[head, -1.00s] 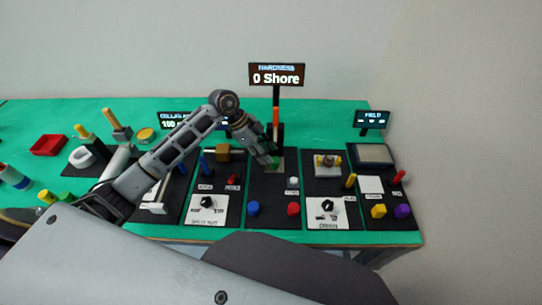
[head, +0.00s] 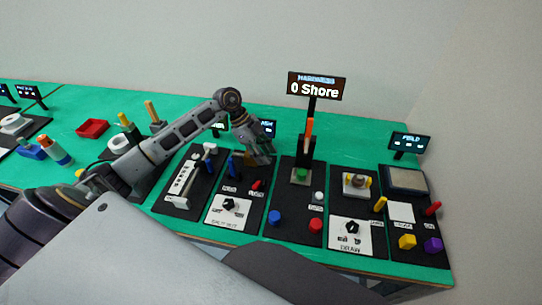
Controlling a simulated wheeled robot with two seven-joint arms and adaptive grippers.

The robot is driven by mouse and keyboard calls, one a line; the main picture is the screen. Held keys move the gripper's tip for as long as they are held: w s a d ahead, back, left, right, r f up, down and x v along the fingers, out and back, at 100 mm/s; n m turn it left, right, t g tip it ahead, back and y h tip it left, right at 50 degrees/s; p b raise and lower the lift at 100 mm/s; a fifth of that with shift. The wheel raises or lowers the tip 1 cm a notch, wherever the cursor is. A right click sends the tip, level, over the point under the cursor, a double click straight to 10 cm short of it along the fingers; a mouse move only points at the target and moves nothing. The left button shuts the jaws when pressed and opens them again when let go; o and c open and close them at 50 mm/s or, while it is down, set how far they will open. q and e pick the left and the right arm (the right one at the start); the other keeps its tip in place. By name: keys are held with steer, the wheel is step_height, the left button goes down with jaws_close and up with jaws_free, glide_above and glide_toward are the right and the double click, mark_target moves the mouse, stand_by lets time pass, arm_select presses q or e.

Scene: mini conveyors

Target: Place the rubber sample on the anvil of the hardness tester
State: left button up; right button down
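The hardness tester (head: 307,148) stands at the back of a black mat, with an orange-topped upright and a sign (head: 317,87) reading "HARDNESS 0 Shore". A small green piece, which looks like the rubber sample (head: 301,173), sits on the pale anvil plate (head: 299,182) at the tester's foot. My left gripper (head: 264,159) is to the left of the tester, apart from the green piece and pointing down. It partly covers a brown block behind it. Its fingers are too small and dark to tell whether they are open. My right gripper is not in view.
In front of the tester lie a white knob (head: 318,196), a blue knob (head: 275,217) and a red knob (head: 316,225). Other stations flank it, including a dial panel (head: 351,235) and the FIELD sign (head: 402,142). The green table (head: 345,135) is clear behind the tester.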

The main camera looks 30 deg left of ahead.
arm_select(q)
steer(key=shift+a, duration=0.15)
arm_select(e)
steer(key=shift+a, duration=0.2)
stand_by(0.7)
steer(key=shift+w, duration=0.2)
